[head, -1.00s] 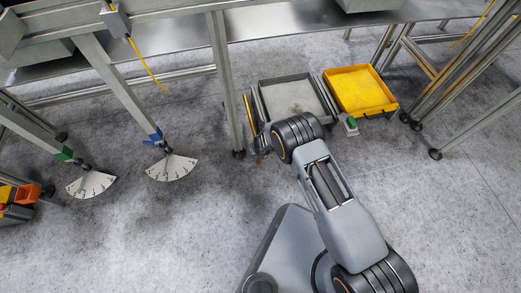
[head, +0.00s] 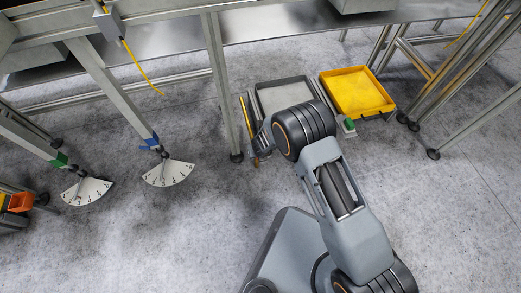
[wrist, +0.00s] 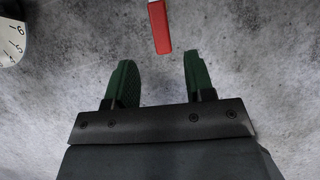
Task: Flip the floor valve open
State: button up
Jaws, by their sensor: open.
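My gripper (wrist: 157,82) has two green fingers, spread apart with nothing between them, over the grey floor in the wrist view. A red bar (wrist: 160,27), possibly the valve's handle, lies just beyond the fingertips at the top centre, roughly in line with the gap and apart from both fingers. Its far end is cut off by the picture edge, so the valve's body is hidden. In the head view my arm covers the area, and I cannot make out the red bar or the fingers there.
White fan-shaped dials lie by frame legs with a blue clip (head: 151,141) and a green clip (head: 59,160). A dial (wrist: 10,40) also shows in the wrist view. A grey tray (head: 262,97) and a yellow tray (head: 388,107) stand behind my arm. Floor at lower left is clear.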

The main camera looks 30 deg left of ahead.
jog(key=p+v, duration=0.1)
jog(key=v, duration=0.6)
jog(key=shift+r, duration=0.2)
jog(key=shift+d, duration=0.1)
jog(key=w+d+r+n+y+p, duration=0.15)
jog(key=d+r+n+p, duration=0.35)
jog(key=r, duration=0.8)
jog(key=w+d+r+n+p, duration=0.35)
jog(key=r+p, duration=0.35)
jog(key=r, duration=0.6)
jog(key=w+d+r+n+y+p, duration=0.1)
jog(key=d+r+n+p, duration=0.4)
jog(key=r, duration=0.8)
jog(key=s+d+r+n+h+p, duration=0.1)
jog(key=s+d+r+n+p, duration=0.3)
jog(key=d+r+p, duration=0.2)
jog(key=s+d+r+n+h+p, duration=0.2)
jog(key=s+d+r+n+p, duration=0.2)
jog(key=d+r, duration=0.6)
jog(key=s+d+r+n+h+p, duration=0.2)
jog(key=s+d+r+n+p, duration=0.2)
jog(key=r, duration=0.8)
jog(key=d+n+p, duration=0.2)
jog(key=d+p, duration=0.2)
jog(key=shift+s+d+r, duration=0.1)
